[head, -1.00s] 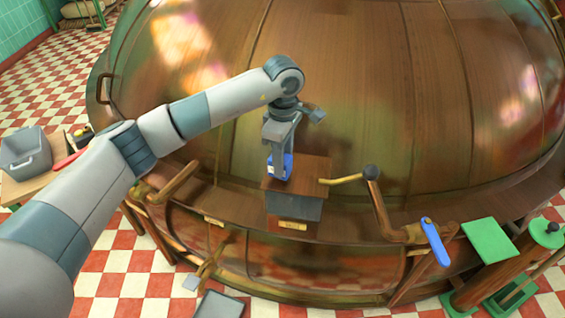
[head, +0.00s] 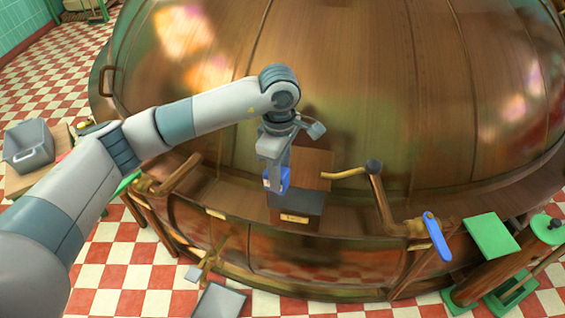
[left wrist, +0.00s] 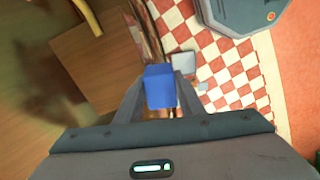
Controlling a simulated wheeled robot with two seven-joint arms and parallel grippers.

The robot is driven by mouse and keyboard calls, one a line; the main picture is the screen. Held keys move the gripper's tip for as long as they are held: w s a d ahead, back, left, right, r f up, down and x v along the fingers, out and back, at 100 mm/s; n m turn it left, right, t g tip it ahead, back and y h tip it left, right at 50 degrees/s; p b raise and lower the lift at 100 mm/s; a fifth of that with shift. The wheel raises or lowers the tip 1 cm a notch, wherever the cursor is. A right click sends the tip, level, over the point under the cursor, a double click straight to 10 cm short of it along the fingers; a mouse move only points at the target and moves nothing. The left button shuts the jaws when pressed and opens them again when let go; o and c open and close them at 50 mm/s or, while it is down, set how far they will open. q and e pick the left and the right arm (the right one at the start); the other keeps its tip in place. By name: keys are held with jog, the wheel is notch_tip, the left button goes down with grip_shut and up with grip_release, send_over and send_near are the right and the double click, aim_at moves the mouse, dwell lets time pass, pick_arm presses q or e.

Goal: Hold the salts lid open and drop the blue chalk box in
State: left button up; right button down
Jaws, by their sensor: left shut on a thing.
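My left gripper (head: 275,172) is shut on the blue chalk box (head: 284,179), which also shows between the fingers in the left wrist view (left wrist: 160,87). The salts box (head: 297,203) is a dark box with a small label on the kettle's ledge. Its brown wooden lid (head: 313,165) shows behind and right of the blue box; it looks raised, but its exact angle is unclear. The gripper hides the lid's left part. The blue box appears over or just in front of the salts box's left side; I cannot tell its height. My right gripper is not in view.
The big copper kettle (head: 400,90) rises behind. A blue handle (head: 436,238) and green plates (head: 490,236) are at the right. A grey tub (head: 28,146) stands at the far left.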

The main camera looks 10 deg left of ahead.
pick_arm(q)
jog(key=s, duration=1.2)
jog(key=shift+a, duration=0.2)
